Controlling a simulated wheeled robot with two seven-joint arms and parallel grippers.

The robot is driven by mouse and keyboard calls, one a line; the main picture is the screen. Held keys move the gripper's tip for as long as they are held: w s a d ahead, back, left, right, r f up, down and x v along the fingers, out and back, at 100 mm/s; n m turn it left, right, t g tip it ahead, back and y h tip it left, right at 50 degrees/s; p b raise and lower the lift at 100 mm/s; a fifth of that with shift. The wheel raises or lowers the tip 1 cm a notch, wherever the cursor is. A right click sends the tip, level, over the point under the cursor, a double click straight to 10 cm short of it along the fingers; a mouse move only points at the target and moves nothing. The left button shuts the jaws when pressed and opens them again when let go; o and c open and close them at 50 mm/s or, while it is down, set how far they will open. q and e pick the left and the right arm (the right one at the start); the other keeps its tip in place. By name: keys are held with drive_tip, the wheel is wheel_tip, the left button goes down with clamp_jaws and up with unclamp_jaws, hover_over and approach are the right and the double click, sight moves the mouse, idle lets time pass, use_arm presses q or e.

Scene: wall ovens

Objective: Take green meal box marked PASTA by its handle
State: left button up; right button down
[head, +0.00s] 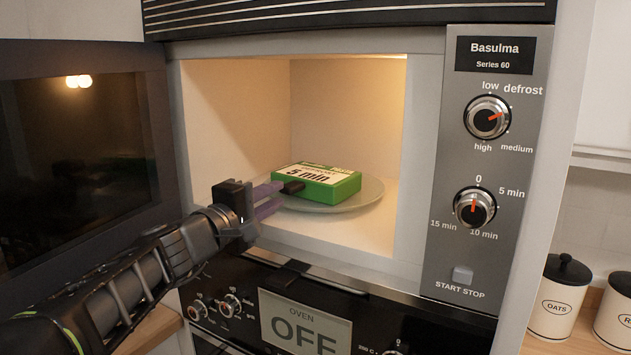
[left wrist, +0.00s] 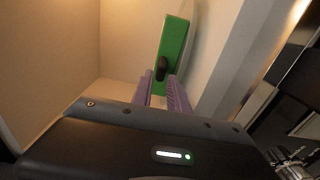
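The green meal box (head: 330,188) lies flat on a round glass plate (head: 362,203) inside the lit microwave. Its white top label reads "5 min"; a PASTA marking is not legible. A black handle (head: 292,187) sticks out of its left end, and it also shows in the left wrist view (left wrist: 162,68). My left gripper (head: 281,195) reaches in through the microwave opening. Its purple fingers are apart, with the tips at the handle, one on each side of it in the left wrist view (left wrist: 162,80). I cannot tell whether they touch it. My right gripper is out of view.
The microwave door (head: 80,150) stands open at the left. The control panel (head: 480,160) with two knobs is right of the opening. Below is an oven with a display (head: 305,325) reading OFF. White canisters (head: 558,300) stand at the far right.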

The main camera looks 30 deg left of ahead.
sight(283, 190)
use_arm(q)
drive_tip(key=shift+w+p, duration=0.3)
drive_tip(key=shift+w, duration=0.1)
drive_tip(key=w+p, duration=0.1)
drive_tip(key=w, duration=0.2)
drive_tip(key=shift+w+a, duration=0.1)
drive_tip(key=shift+w, duration=0.6)
drive_tip(key=shift+c, duration=0.4)
clamp_jaws()
idle(0.6)
